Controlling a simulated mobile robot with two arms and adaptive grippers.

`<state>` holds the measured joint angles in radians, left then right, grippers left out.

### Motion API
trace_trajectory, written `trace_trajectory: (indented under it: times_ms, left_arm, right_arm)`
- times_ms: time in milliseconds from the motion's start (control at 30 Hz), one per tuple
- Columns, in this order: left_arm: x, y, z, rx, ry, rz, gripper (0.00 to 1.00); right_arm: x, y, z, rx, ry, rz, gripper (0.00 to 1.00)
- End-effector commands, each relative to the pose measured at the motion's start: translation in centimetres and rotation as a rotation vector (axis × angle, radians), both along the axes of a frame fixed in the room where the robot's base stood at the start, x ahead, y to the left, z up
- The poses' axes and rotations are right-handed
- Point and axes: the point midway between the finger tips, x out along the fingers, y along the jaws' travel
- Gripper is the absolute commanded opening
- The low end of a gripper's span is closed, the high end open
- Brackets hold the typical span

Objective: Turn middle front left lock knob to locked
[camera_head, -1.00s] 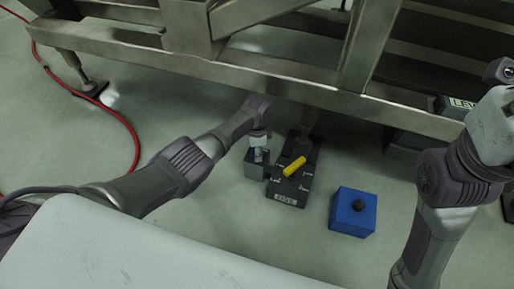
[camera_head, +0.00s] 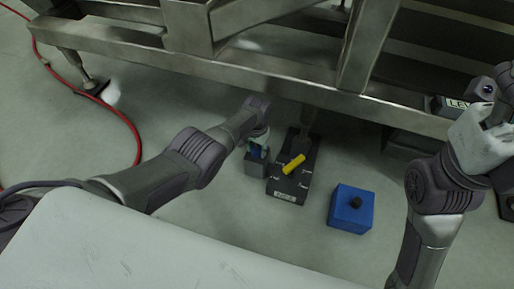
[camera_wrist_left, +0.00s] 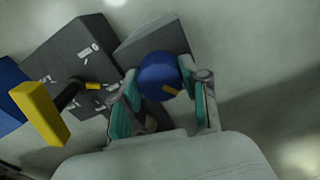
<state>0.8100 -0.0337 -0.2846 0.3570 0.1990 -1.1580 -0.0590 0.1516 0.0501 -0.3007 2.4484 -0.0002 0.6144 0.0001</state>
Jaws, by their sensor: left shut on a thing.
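The blue lock knob (camera_wrist_left: 158,72) shows in the left wrist view, on top of a grey block (camera_wrist_left: 150,42). A small orange-brown mark on the knob points down and right in that view. My left gripper (camera_wrist_left: 163,92) is shut on the knob, with a teal-padded finger on each side of it. In the head view my left gripper (camera_head: 259,143) is over the grey block (camera_head: 257,169), and the knob is mostly hidden. The lock markings cannot be read. My right gripper is at the right edge, and its fingers are unclear.
A dark box (camera_head: 287,186) with a yellow handle (camera_head: 293,164) stands just right of the grey block. A blue box (camera_head: 350,216) with a black knob is further right. A steel frame (camera_head: 285,87) runs above and behind. A red hose (camera_head: 130,130) lies left.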

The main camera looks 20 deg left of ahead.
Motion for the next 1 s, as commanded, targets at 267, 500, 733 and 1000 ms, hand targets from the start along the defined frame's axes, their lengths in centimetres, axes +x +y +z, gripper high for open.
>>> trace_trajectory:
  times_ms: [267,500,733,1000]
  left_arm:
    - [-0.14,-0.02,-0.05,0.0,0.004,0.132,0.1]
    - [-0.14,0.01,-0.06,0.002,0.005,0.178,0.1]
    - [-0.15,0.01,-0.07,0.001,0.005,0.184,0.1]
    - [-0.14,0.01,-0.07,0.001,0.005,0.184,0.58]
  right_arm:
    - [0.19,0.08,-0.24,-0.008,0.011,-0.001,0.7]
    - [0.18,0.07,-0.22,-0.008,0.01,-0.001,0.7]
    - [0.17,0.06,-0.21,-0.007,0.01,-0.001,0.7]
    - [0.15,-0.03,-0.13,0.002,0.009,-0.001,0.7]
